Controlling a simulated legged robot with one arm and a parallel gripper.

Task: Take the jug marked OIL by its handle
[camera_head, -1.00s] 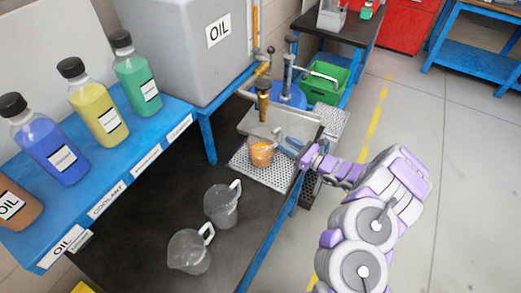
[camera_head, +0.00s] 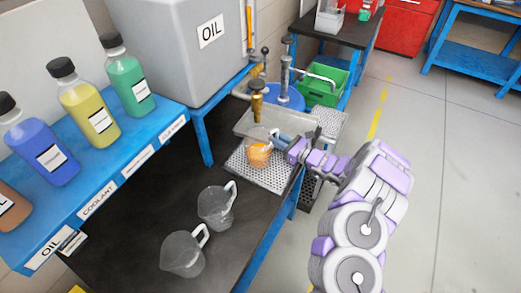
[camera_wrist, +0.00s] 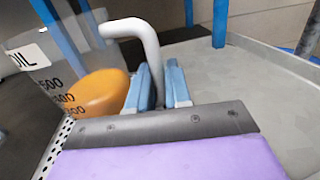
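The clear jug (camera_head: 259,155) holds orange liquid and stands on a perforated drip tray under a brass tap. In the wrist view the jug (camera_wrist: 70,50) fills the left side, with part of a label ending in "IL" and several volume marks. Its pale handle (camera_wrist: 146,38) curves over and runs down between my two blue fingers. My gripper (camera_head: 277,139) is at the jug's right side. In the wrist view my gripper (camera_wrist: 160,88) has its fingers close together, appearing to press on the handle from both sides. The lower handle is hidden behind my wrist.
Two empty clear jugs, one nearer (camera_head: 184,255) and one farther (camera_head: 215,207), stand on the black bench. The brass tap (camera_head: 257,97) hangs just above the filled jug. Several bottles line the blue shelf (camera_head: 140,150) at left. Open floor lies right.

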